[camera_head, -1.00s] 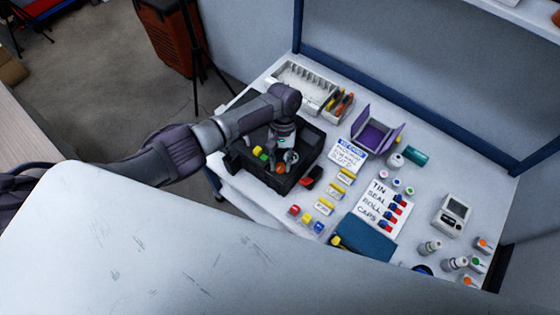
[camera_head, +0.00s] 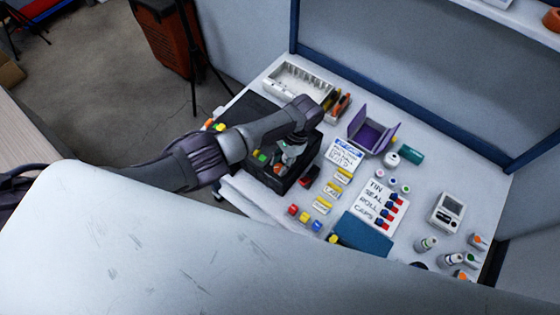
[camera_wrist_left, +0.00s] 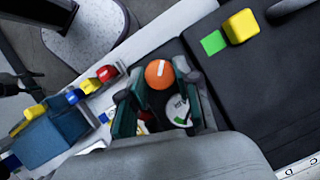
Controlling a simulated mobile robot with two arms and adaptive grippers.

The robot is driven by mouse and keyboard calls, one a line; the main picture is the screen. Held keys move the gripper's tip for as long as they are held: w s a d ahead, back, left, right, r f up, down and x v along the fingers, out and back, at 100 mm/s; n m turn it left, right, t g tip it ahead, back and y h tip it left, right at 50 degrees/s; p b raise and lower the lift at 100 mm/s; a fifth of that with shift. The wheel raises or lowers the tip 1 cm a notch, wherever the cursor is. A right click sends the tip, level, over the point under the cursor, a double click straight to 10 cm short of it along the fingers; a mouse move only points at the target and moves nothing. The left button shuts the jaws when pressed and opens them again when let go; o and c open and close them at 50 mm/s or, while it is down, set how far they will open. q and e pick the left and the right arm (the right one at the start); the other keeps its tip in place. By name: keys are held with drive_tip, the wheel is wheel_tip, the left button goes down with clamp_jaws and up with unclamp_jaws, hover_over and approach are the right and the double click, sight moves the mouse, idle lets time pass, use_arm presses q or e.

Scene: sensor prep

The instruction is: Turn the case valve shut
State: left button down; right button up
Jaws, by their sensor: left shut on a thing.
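The case (camera_head: 300,183) is a black box on the bench, in the left middle of the head view. An orange round knob with a white mark, apparently the case valve (camera_wrist_left: 160,73), sits between my left fingertips in the left wrist view. My left gripper (camera_wrist_left: 158,80) is shut on this knob, one green-grey finger on each side. In the head view my left gripper (camera_head: 286,160) points down into the case, and my arm covers part of the case. A white round part with green (camera_wrist_left: 178,110) lies between the fingers, partly hidden. My right gripper is not in view.
A yellow block (camera_wrist_left: 241,26) and a green square (camera_wrist_left: 213,43) are on the dark surface nearby.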

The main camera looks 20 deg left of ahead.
use_arm(q)
drive_tip(key=shift+m, duration=0.6)
drive_tip(key=c, duration=0.8)
unclamp_jaws()
drive_tip(key=v, duration=1.2)
drive_tip(key=shift+s+d, duration=0.15)
drive_tip(key=shift+d, duration=0.05)
